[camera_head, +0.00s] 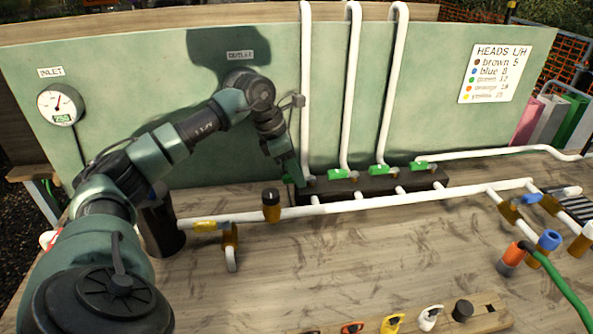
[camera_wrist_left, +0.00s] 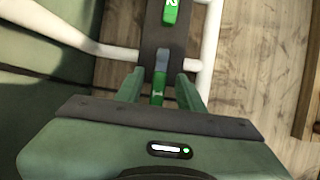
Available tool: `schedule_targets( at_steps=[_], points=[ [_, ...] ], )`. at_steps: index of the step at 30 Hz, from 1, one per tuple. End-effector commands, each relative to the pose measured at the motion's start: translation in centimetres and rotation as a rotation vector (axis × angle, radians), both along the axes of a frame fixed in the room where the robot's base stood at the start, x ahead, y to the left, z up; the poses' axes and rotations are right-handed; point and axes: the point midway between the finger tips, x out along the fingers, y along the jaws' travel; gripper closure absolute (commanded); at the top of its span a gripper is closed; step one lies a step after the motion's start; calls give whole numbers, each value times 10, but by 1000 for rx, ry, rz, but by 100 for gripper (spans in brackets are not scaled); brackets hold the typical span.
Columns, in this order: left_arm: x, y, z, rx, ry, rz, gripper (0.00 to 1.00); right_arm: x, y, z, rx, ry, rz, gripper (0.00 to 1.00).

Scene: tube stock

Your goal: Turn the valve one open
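Valve one is a green handle marked 1 (camera_wrist_left: 158,96) with a grey part at its far end, on a dark manifold block (camera_wrist_left: 165,42). In the left wrist view it lies between the two green fingers of my left gripper (camera_wrist_left: 161,80), which are apart, with a gap visible on each side. In the head view my left gripper (camera_head: 297,184) reaches down to the left end of the manifold (camera_head: 362,188) and mostly hides valve one. A second green handle marked 2 (camera_wrist_left: 171,12) shows farther along the block. My right gripper is not in view.
More green valve handles (camera_head: 380,170) sit along the manifold, with white pipes (camera_head: 350,90) rising behind them. A long white pipe (camera_head: 350,205) runs in front. A green panel (camera_head: 230,140) stands behind.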

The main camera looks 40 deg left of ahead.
Motion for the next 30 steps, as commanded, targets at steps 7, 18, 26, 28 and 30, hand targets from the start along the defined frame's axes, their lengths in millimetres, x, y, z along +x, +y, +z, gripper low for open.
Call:
schedule_targets(
  at_steps=[7,18,26,28,30],
  points=[
    [0,0,0,0,0,0,100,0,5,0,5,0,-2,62],
    [0,0,1,-1,-1,0,100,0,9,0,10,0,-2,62],
    [0,0,1,0,-1,0,100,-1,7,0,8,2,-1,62],
    [0,0,1,0,-1,0,100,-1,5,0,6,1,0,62],
    [0,0,1,-1,-2,0,100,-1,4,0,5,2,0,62]
  ],
)
